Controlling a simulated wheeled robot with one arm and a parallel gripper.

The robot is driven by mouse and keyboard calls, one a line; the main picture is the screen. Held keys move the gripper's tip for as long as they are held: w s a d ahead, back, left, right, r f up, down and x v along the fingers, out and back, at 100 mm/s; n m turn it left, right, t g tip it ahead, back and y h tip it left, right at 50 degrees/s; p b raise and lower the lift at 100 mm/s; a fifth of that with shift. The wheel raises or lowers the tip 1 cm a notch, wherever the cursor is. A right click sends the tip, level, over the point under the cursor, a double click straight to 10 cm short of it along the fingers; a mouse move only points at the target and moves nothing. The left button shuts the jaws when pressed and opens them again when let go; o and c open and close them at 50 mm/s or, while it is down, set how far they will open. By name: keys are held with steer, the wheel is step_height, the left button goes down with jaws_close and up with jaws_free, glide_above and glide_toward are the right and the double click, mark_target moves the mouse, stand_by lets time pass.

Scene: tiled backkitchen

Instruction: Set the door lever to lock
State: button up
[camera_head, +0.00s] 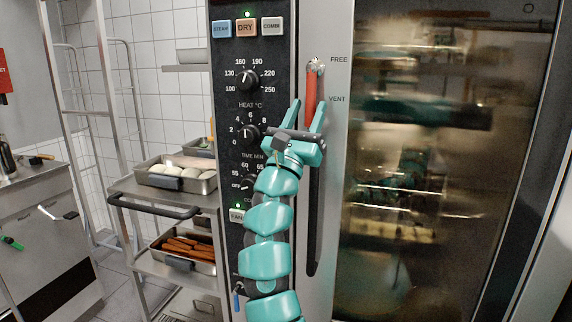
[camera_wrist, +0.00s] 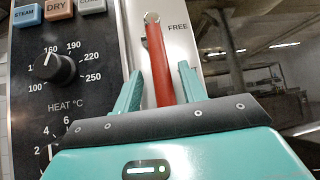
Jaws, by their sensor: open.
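The door lever (camera_head: 312,84) is a red bar on the steel strip beside the oven door. It hangs nearly straight down from a round pivot at its top. It also shows in the wrist view (camera_wrist: 159,62), its lower end hidden behind my gripper's body. Labels FREE (camera_head: 339,60) and VENT (camera_head: 337,99) stand to its right; no LOCK label is visible. My gripper (camera_head: 308,108) is open, pointing up, with one finger on each side of the lever's lower part. In the wrist view a gap shows between each finger (camera_wrist: 160,78) and the lever.
The control panel (camera_head: 248,105) with knobs and lit buttons is to the left. A long dark handle (camera_head: 314,225) runs below the lever. The glass oven door (camera_head: 440,150) is to the right. A steel cart (camera_head: 150,190) with food trays stands at the left.

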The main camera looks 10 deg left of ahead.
steer(key=b+v, duration=0.1)
steer(key=v, duration=1.4)
